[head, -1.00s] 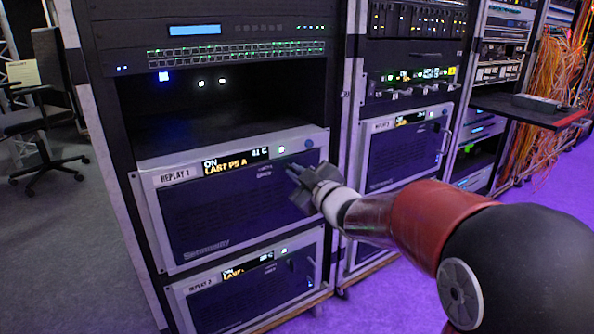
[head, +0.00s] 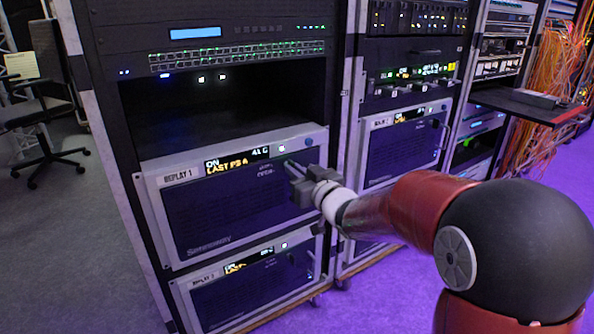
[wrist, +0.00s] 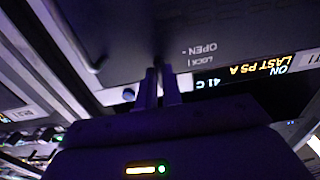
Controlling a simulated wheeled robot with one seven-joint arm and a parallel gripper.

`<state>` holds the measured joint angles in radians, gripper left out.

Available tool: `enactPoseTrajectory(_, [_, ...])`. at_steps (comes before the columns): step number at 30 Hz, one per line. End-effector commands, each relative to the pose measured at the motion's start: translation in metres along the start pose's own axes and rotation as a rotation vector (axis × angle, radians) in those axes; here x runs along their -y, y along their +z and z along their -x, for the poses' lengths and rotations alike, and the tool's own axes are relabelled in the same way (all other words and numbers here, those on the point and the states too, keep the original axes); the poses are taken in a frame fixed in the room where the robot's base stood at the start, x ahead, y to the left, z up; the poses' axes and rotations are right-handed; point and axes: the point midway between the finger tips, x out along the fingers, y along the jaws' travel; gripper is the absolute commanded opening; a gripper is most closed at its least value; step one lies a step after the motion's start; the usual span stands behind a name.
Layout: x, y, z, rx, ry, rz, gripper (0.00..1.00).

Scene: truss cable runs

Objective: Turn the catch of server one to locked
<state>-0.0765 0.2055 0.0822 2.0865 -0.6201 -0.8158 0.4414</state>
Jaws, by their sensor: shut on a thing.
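Server one is the unit labelled REPLAY 1 (head: 235,215), with a silver frame, a dark front and a lit display reading ON, LAST PS A, 41 C. Its front panel (wrist: 110,45) also shows upside down in the wrist view, with the printed words LOCK and OPEN beside the catch. My gripper (head: 291,168) is at the upper right of this panel. In the wrist view its two fingers (wrist: 158,74) are close together, shut on the catch, which they mostly hide. I cannot tell which mark the catch points to.
A second server labelled REPLAY 2 (head: 240,290) sits just below. An open dark bay (head: 220,110) lies above server one. Another rack with a similar server (head: 400,150) stands to the right, near my arm. A chair (head: 35,110) stands at the far left.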

Motion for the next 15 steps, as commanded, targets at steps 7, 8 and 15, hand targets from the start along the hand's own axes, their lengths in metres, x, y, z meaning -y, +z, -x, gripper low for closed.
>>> enactPoseTrajectory(7, [0.0003, 0.0012, 0.0, 0.002, 0.0, -0.014, 0.0])
enactPoseTrajectory(8, [0.0003, 0.0013, 0.0, 0.002, 0.0, -0.014, 0.0])
enactPoseTrajectory(15, [0.0003, 0.0013, 0.0, 0.002, 0.0, -0.013, 0.14])
